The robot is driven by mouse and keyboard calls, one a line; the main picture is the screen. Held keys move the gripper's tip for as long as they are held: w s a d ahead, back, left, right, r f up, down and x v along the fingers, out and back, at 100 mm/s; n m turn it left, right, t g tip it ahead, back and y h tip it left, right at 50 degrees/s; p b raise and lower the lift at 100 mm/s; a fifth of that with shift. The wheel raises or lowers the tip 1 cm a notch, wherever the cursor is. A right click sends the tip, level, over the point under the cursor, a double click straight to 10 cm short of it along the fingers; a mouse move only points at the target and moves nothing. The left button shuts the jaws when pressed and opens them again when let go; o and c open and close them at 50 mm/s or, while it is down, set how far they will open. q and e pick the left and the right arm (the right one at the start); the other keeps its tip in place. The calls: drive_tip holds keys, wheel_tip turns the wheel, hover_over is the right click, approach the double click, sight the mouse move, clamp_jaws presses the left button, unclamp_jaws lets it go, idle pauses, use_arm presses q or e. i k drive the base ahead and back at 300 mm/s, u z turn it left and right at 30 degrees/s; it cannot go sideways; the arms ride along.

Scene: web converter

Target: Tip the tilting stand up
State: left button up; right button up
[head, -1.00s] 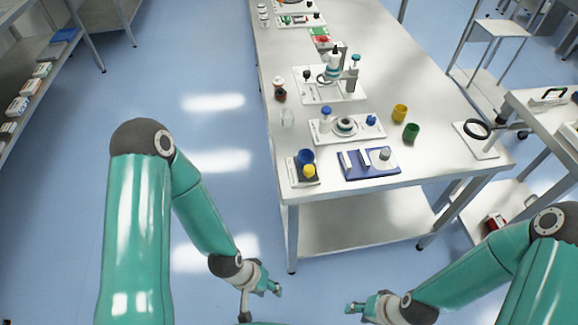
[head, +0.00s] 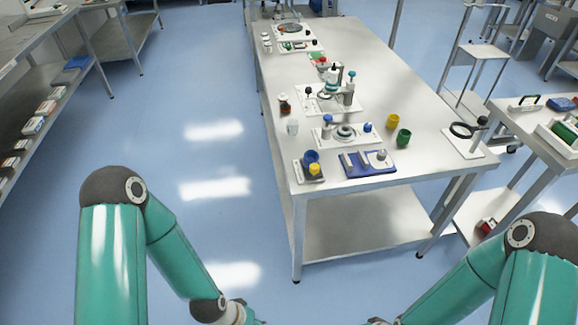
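On the metal table, a white-and-teal device on an upright post (head: 348,93) stands on a white base plate (head: 318,106). It may be the tilting stand, but it is too small to be sure. Nearer, a white plate (head: 323,140) carries a round grey fixture (head: 344,132) between blue-topped pieces. My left gripper (head: 245,317) is at the bottom edge of the head view, partly cut off, and well short of the table. My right gripper (head: 375,322) is almost wholly below the frame, also away from the table. Neither visibly touches anything.
The metal table (head: 425,135) also holds a blue tray (head: 384,168), a yellow cup (head: 392,121), a green cup (head: 403,138) and a magnifier (head: 463,130). A side table (head: 508,112) stands right and shelves (head: 30,110) left. The blue floor between shelves and table is clear.

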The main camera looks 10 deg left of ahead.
sight(314, 172)
drive_tip(key=u, duration=0.6)
drive_tip(key=k, duration=1.05)
drive_tip(key=z, duration=0.2)
drive_tip(key=i, duration=1.6)
drive_tip(key=u, duration=0.65)
